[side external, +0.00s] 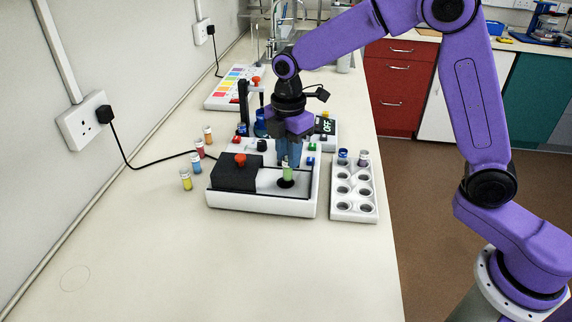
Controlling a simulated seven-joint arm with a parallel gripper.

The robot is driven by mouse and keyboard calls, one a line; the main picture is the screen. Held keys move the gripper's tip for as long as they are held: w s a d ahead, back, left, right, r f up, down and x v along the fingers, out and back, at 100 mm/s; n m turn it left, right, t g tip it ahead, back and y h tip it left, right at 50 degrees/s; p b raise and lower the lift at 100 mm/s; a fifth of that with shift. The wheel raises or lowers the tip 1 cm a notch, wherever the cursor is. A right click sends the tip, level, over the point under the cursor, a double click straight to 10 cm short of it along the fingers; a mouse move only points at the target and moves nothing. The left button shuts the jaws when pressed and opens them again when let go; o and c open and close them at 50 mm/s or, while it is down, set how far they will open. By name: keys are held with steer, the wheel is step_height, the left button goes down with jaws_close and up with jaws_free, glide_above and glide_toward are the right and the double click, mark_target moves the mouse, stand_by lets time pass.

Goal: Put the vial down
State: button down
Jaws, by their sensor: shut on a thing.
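My gripper (289,160) points straight down over the white device with the black block. It is shut on a vial (288,174) with a light green body. The vial hangs upright at the round dark opening (286,184) in the front right of the white device (262,205). I cannot tell whether the vial's lower end is inside the opening or just above it. The fingers hide the vial's upper part.
A white rack (354,211) to the right has several empty holes and two vials in its far row. Several small vials, one yellow (186,180), stand on the bench to the left. A box with an OFF display (327,126) is behind. The front bench is clear.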

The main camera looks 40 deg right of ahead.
mark_target(286, 167)
steer(key=shift+w+f, duration=0.2)
steer(key=shift+f, duration=0.05)
steer(key=shift+w+a+f, duration=0.1)
steer(key=shift+f, duration=1.5)
steer(key=shift+f, duration=0.35)
steer(key=c, duration=0.9)
jaws_free()
step_height(286, 167, up, 13)
steer(key=shift+f, duration=0.1)
steer(key=s+d+f+m, duration=0.2)
steer(key=s+d, duration=0.1)
steer(key=s, duration=0.7)
steer(key=s+d+f+m, duration=0.2)
steer(key=s+d, duration=0.2)
steer(key=s, duration=0.7)
steer(key=s+d+f+m, duration=0.2)
steer(key=s+d+m, duration=0.1)
steer(key=s, duration=0.7)
steer(key=shift+s+d+f, duration=0.1)
steer(key=shift+s+d, duration=0.15)
steer(key=shift+d, duration=0.35)
